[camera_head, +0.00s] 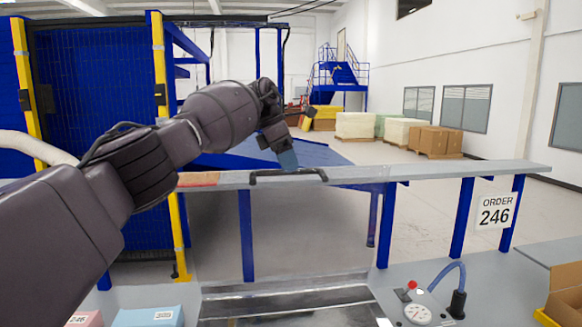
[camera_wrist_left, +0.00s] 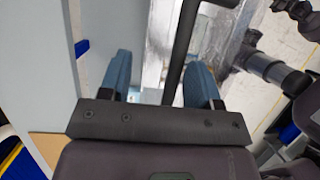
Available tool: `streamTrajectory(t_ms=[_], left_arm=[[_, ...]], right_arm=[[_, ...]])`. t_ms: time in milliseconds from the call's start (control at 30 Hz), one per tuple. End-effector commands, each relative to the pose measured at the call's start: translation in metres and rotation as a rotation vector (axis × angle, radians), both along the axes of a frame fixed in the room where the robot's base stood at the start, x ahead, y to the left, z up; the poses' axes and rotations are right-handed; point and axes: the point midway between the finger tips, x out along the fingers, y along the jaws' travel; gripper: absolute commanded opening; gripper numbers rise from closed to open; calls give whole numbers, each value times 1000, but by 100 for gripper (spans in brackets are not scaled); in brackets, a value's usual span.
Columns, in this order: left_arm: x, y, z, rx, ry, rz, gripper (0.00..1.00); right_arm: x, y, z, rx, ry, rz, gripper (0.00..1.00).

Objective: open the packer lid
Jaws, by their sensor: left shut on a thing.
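A black bar handle (camera_head: 288,176) shows near the front edge of the long grey shelf, high above the packer opening (camera_head: 285,300). A darker grey area (camera_head: 315,235) below the handle looks like the raised, see-through lid, but its edges are hard to tell. My left gripper (camera_head: 287,160) reaches over from the left and points down at the handle. My right gripper is not in view.
The grey shelf (camera_head: 440,172) on blue legs runs behind the packer. A gauge (camera_head: 418,314) with a red knob and blue hose stands right of the opening. Pink (camera_head: 85,319) and blue (camera_head: 148,317) blocks lie front left. A cardboard box (camera_head: 566,290) is at the right edge.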

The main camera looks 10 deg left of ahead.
Motion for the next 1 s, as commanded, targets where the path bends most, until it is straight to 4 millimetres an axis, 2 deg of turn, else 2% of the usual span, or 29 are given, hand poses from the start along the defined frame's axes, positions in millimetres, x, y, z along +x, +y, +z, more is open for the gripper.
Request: streamTrajectory(t_ms=[33, 300, 600, 1000], left_arm=[[1, 11, 21, -4, -21, 17, 42], [-6, 25, 66, -3, -19, 8, 42], [-10, 31, 85, -4, -17, 3, 42], [-10, 32, 86, -3, -17, 2, 42]], right_arm=[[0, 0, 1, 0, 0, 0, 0], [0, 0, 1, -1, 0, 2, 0], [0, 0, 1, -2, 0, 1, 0], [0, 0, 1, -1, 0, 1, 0]])
